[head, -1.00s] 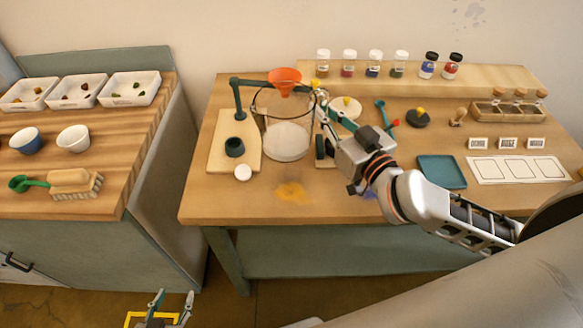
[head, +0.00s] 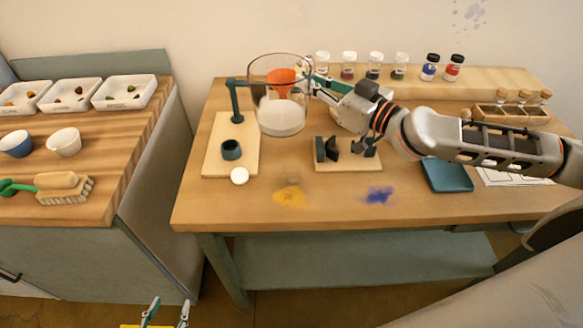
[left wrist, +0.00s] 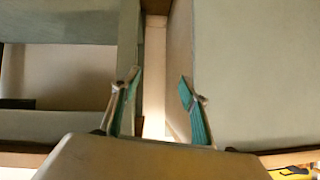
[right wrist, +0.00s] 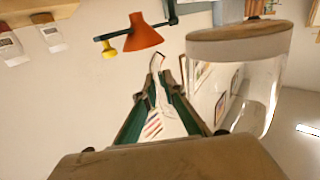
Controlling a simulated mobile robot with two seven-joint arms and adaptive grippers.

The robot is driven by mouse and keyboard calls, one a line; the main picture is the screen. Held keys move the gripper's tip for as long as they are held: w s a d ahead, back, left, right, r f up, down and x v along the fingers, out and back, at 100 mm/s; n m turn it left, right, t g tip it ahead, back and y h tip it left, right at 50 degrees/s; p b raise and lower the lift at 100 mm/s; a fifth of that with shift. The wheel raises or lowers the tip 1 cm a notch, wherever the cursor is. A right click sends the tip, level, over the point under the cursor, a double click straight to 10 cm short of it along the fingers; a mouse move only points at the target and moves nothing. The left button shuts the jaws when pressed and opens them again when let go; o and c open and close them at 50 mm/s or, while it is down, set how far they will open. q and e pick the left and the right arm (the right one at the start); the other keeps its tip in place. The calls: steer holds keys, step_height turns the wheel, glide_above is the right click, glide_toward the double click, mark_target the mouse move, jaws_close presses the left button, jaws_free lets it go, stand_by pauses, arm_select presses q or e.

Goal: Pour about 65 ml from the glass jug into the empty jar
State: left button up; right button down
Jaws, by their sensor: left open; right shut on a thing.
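The large glass jug (head: 281,121), with pale content at its bottom, is held upright above the table in the head view. My right gripper (head: 314,84) is shut on its right side, apparently at the handle. In the right wrist view, the jug (right wrist: 240,48) shows right of my right gripper (right wrist: 168,72). The orange funnel (head: 284,77) shows through the jug's glass; its stand (head: 235,100) is at left. A small dark open cup (head: 231,149) sits on the stand's board; I cannot tell whether it is the empty jar. My left gripper (head: 168,308) is open, empty and low before the table.
A board with dark upright holders (head: 348,160) stands right of the jug. Yellow (head: 289,196) and blue (head: 379,195) powder patches lie in front. A white round piece (head: 240,175) lies near the cup. Lidded jars (head: 430,68) line the back. A blue-green tray (head: 446,175) is at right.

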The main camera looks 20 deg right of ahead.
steer(key=w+d+r+n+g+y+b, duration=0.3)
steer(key=w+d+y+b, duration=0.1)
steer(key=w+d+b, duration=0.3)
steer(key=shift+w+d+n+g+y, duration=0.15)
steer(key=shift+d+n+g+y, duration=0.2)
steer(key=shift+d, duration=0.3)
stand_by(0.6)
steer(key=shift+a+r+n, duration=0.1)
steer(key=shift+r+n, duration=0.05)
steer(key=shift+n, duration=0.1)
